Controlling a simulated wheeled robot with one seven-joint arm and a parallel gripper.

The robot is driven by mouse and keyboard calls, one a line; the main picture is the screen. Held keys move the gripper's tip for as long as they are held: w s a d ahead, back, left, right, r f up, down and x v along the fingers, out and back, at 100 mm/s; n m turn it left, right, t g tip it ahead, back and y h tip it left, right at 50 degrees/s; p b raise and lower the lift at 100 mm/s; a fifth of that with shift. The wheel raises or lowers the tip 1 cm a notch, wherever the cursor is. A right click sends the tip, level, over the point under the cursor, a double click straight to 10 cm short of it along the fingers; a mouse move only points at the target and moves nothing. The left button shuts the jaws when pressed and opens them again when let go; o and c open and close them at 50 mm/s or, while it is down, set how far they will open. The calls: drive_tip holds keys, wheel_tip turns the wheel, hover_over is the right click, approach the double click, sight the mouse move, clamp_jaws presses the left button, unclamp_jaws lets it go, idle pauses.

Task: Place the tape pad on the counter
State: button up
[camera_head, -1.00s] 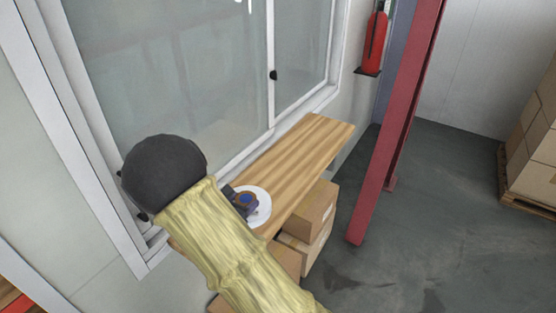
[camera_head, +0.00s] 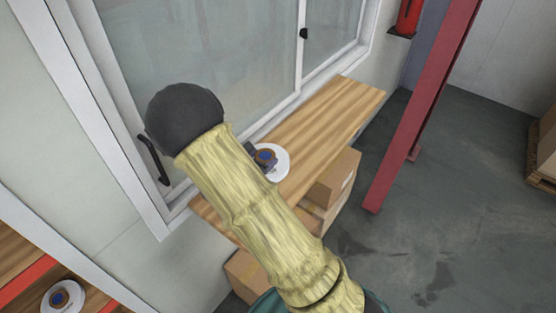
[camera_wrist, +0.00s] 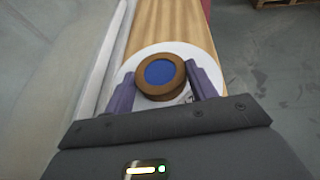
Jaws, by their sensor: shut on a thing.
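The tape pad (camera_head: 280,172) is a white disc with a brown ring and a blue centre. My gripper (camera_wrist: 160,84) is shut on it, its two purple fingers on either side of the brown ring; the tape pad also shows in the wrist view (camera_wrist: 150,54). The counter (camera_head: 335,112) is a long wooden board below the window. The pad is over the near half of the counter in the head view. Whether the pad touches the board cannot be told. My arm hides part of the counter's near end and of the gripper.
A window (camera_head: 230,60) with a dark handle borders the counter's left side. Cardboard boxes (camera_head: 335,180) stand beneath it. A red post (camera_head: 425,105) stands to the right. A second, similar pad (camera_head: 62,298) lies on a wooden surface at the lower left. The counter's far part is bare.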

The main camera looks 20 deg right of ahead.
drive_tip(key=f, duration=0.2)
drive_tip(key=f+p, duration=0.1)
drive_tip(key=shift+w+f, duration=0.25)
drive_tip(key=shift+s+a, duration=0.1)
drive_tip(key=shift+s, duration=0.15)
drive_tip(key=shift+w+f, duration=0.1)
drive_tip(key=shift+f, duration=0.15)
drive_tip(key=shift+f+p, duration=0.65)
drive_tip(key=shift+f, duration=1.3)
drive_tip(key=shift+f, duration=0.15)
drive_tip(key=o, duration=1.1)
drive_tip(key=shift+o, duration=0.2)
